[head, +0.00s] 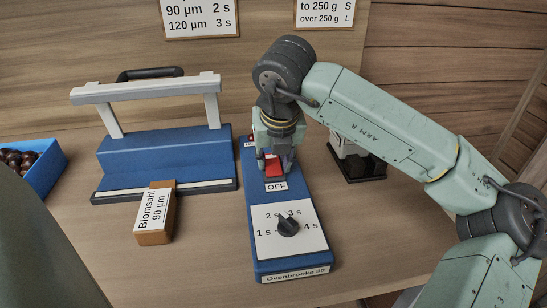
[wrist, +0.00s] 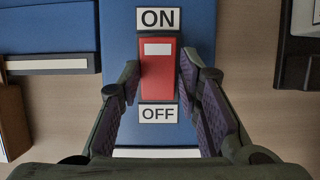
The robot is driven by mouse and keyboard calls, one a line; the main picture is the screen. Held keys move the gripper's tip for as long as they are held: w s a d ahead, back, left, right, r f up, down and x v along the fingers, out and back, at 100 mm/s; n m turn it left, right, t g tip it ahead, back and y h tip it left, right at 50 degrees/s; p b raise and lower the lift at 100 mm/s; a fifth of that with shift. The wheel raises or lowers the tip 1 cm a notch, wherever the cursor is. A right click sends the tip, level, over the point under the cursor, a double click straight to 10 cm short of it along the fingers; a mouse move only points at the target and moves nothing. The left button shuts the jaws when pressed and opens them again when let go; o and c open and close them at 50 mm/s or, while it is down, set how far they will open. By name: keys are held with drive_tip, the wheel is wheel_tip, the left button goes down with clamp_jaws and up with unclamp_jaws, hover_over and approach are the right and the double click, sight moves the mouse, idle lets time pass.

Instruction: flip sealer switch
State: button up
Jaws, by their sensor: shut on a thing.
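The red switch (wrist: 157,80) sits on the blue control box (head: 262,267), between an ON label (wrist: 158,19) above it and an OFF label (wrist: 158,113) below it in the wrist view. A white rectangle marks its ON end. I cannot tell which way the switch is tipped. In the head view my gripper (head: 275,162) hides part of the switch; a red piece (head: 273,165) shows between the fingers.
A black dial (head: 288,225) with second marks sits on the box's front. The blue sealer (head: 150,157) with a white bar stands left, a brown labelled block (head: 155,213) before it. A blue crate of chestnuts (head: 50,174) is far left; a black-based device (head: 357,168) stands right.

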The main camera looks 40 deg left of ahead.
drive_tip(key=shift+s, duration=0.1)
clamp_jaws()
drive_tip(key=shift+a+r+g+h+p, duration=0.3)
drive_tip(key=shift+g+h+p, duration=0.3)
drive_tip(key=shift+h+p, duration=0.3)
drive_tip(key=shift+w+a+g+h+p, duration=0.15)
drive_tip(key=shift+w+g+h+p, duration=0.1)
drive_tip(key=shift+g+h+p, duration=0.4)
drive_tip(key=shift+f, duration=0.2)
drive_tip(key=o, duration=0.6)
unclamp_jaws()
